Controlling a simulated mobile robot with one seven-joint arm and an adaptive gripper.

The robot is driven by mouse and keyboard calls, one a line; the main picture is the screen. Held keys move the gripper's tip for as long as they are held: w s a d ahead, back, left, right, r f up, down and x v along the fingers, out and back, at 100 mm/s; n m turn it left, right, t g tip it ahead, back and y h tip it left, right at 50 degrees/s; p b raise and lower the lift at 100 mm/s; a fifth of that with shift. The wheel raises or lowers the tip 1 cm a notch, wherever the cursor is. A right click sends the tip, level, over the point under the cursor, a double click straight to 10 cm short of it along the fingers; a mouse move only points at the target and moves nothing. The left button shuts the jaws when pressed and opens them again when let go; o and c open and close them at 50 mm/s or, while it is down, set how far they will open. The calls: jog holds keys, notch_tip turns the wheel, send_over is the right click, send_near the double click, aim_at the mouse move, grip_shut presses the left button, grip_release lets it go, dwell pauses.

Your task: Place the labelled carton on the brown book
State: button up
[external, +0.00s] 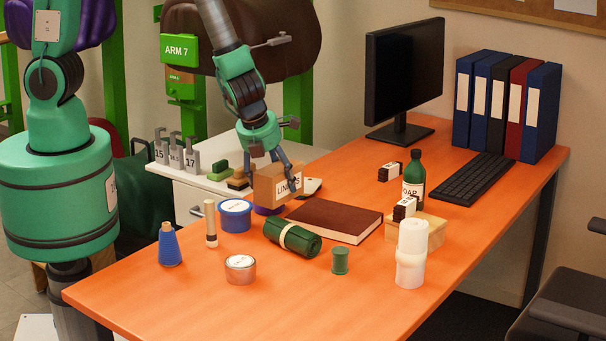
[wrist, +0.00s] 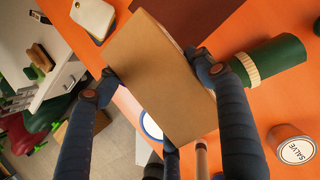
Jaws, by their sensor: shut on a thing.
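In the wrist view the carton (wrist: 160,80) fills the space between the fingers of my gripper (wrist: 158,80). The brown book (external: 335,220) lies flat on the orange desk, just right of the carton and apart from it. The carton appears raised above the desk. In the wrist view part of the book (wrist: 200,14) shows at the top edge. Its top is bare.
A green roll (external: 292,238) lies in front of the book, near a blue tub (external: 235,215). A wooden box (external: 425,229), green bottle (external: 413,178) and white candle-like cylinder (external: 411,255) stand to the right.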

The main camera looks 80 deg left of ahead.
jog(key=w, duration=0.4)
jog(key=w+f, duration=0.1)
jog(key=w, duration=0.4)
jog(key=w+d, duration=0.1)
jog(key=w, duration=0.4)
jog(key=shift+f, duration=0.15)
jog(key=shift+f, duration=0.1)
jog(key=shift+d+f+b, duration=0.1)
jog(key=shift+f+b, duration=0.25)
jog(key=shift+f, duration=1.3)
jog(key=shift+f, duration=0.2)
jog(key=o, duration=1.4)
jog(key=shift+c, duration=0.2)
jog(key=shift+r, duration=0.1)
